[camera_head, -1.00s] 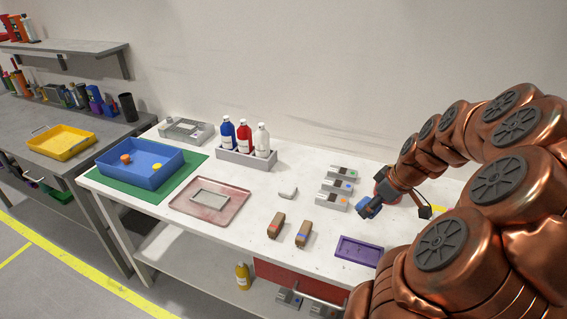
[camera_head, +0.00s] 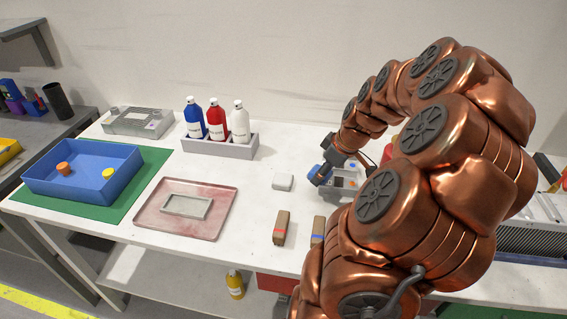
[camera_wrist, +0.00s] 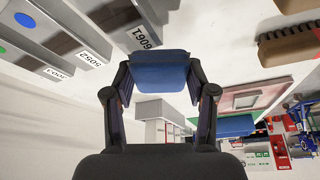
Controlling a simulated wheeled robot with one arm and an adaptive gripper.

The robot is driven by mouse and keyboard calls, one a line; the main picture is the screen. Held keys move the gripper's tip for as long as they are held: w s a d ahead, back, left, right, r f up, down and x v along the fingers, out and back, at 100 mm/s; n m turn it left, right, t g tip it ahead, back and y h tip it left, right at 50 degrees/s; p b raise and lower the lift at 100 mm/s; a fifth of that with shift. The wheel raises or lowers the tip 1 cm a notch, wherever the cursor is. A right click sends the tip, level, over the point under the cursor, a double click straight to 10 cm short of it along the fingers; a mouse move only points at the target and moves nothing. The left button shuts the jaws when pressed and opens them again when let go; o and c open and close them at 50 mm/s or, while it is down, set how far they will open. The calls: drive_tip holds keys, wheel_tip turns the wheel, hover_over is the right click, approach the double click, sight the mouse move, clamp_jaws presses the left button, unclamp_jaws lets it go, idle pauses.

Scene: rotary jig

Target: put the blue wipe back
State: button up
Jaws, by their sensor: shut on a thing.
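My gripper (camera_wrist: 160,88) is shut on the blue wipe (camera_wrist: 160,72), a small blue pad pinched between the two fingertips. In the head view the wipe (camera_head: 314,175) shows as a blue patch at the end of my arm, above the white bench, just right of a small white block (camera_head: 283,182). My gripper (camera_head: 322,172) is partly hidden there by my wrist. The wipe seems clear of the bench top. I cannot tell which place belongs to the wipe.
Grey blocks with coloured dots (camera_head: 345,178) lie beside my gripper, partly hidden by my arm. Two brown brushes (camera_head: 281,228) lie in front. A red tray (camera_head: 222,222), a bottle rack (camera_head: 222,148) and a blue bin (camera_head: 40,183) stand left. Bare bench surrounds the white block.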

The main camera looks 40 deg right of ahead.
drive_tip(key=p, duration=0.5)
approach(288, 160)
drive_tip(key=x, duration=0.2)
drive_tip(key=shift+w+a+f, duration=0.1)
drive_tip(key=shift+a+f, duration=0.15)
drive_tip(key=shift+a, duration=0.1)
drive_tip(key=shift+w+d+f, duration=0.1)
drive_tip(key=shift+w+f, duration=0.05)
drive_tip(key=shift+w, duration=0.45)
drive_tip(key=shift+w+f+p, duration=0.15)
drive_tip(key=shift+p, duration=0.15)
wheel_tip(288, 160, down, 3)
drive_tip(key=shift+r+p, duration=0.1)
drive_tip(key=shift+p, duration=0.55)
drive_tip(key=shift+d, duration=0.1)
drive_tip(key=shift+f, duration=0.35)
drive_tip(key=o, duration=1.2)
drive_tip(key=shift+r, duration=0.1)
